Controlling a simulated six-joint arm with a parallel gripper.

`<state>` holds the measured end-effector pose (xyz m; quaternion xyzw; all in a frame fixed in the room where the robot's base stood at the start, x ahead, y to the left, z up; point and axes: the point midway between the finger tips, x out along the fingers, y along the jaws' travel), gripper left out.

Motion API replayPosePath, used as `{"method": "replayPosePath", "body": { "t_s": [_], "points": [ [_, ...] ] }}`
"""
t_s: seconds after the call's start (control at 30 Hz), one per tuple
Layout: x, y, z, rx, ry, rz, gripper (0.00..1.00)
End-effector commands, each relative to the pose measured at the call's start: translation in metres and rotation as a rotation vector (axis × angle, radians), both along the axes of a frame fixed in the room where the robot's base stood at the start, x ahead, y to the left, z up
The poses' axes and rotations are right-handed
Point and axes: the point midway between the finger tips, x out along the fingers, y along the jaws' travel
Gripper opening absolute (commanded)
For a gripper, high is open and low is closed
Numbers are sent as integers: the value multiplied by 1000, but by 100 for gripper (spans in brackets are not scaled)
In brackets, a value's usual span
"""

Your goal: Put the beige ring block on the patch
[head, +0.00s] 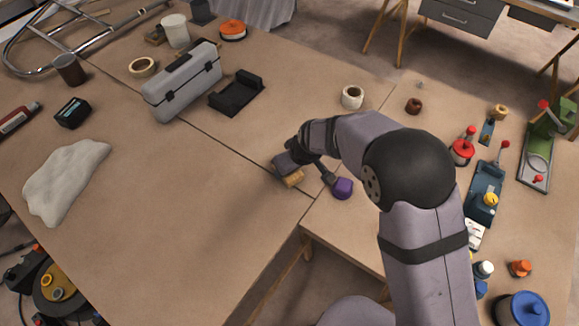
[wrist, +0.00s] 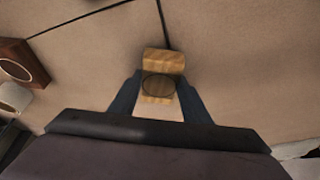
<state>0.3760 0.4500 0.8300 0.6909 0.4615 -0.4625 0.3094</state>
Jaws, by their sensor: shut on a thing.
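The beige ring block (head: 293,179) shows as a small wood-coloured block below my gripper (head: 287,168) in the head view, near the seam in the table. In the wrist view the block (wrist: 163,62) has wood grain and a dark oval outline on its face. My gripper (wrist: 160,98) is shut on it, with one dark finger on each side. The gripper hides part of the block in the head view. I cannot tell whether the block touches the table. I cannot pick out the patch for certain in either view.
A black cradle (head: 237,92) and a grey toolbox (head: 183,82) stand behind the gripper. A white roll (head: 352,97) and a brown ring (head: 413,105) lie at the back right. A white cloth (head: 65,178) lies at left. The table's middle is clear; its front edge is near.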

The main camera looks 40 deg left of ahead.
Motion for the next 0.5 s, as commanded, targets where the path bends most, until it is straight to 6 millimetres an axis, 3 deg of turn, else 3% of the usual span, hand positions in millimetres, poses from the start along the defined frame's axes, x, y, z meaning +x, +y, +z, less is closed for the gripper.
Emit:
{"method": "replayPosePath", "body": {
  "t_s": [0.47,0.5],
  "points": [
    [0,0,-10,2,-1,-1,19],
    [0,0,-10,2,-1,-1,48]
  ]
}}
